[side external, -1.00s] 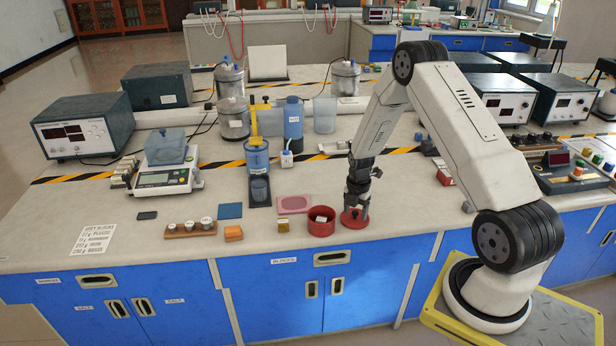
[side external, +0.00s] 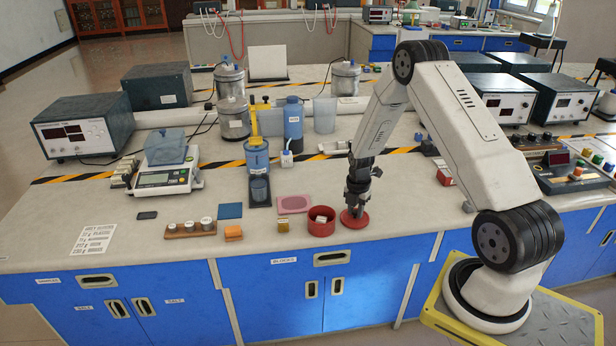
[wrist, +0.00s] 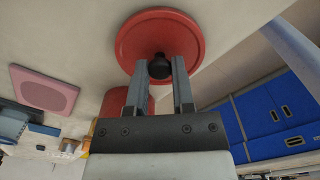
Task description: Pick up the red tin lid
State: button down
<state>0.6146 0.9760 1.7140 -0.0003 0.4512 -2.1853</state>
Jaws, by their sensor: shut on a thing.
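The red tin lid (side external: 354,219) is a flat round disc near the front edge of the bench. In the wrist view the lid (wrist: 160,38) shows a black knob (wrist: 159,68) at its middle. My gripper (side external: 356,207) is directly above it, and in the wrist view my gripper (wrist: 160,72) has its two fingers shut on the knob. The lid looks level and at or very near the bench top; I cannot tell if there is a gap under it.
An open red tin (side external: 321,221) with a small block inside stands just left of the lid. A pink square mat (side external: 294,203), a yellowish block (side external: 283,225) and an orange block (side external: 233,233) lie further left. Bare bench lies to the right.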

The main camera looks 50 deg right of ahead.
jog(key=shift+r, duration=0.75)
jog(key=s+a+r, duration=0.6)
jog(key=s+r, duration=0.5)
jog(key=s, duration=0.1)
jog(key=shift+s+a+r, duration=0.15)
jog(key=shift+a+r, duration=0.05)
jog(key=shift+a, duration=0.15)
jog(key=w+a, duration=0.2)
jog(key=w, duration=1.6)
jog(key=shift+w+f, duration=0.2)
jog(key=shift+f, duration=0.15)
jog(key=shift+a+f, duration=0.1)
jog(key=shift+f, duration=0.05)
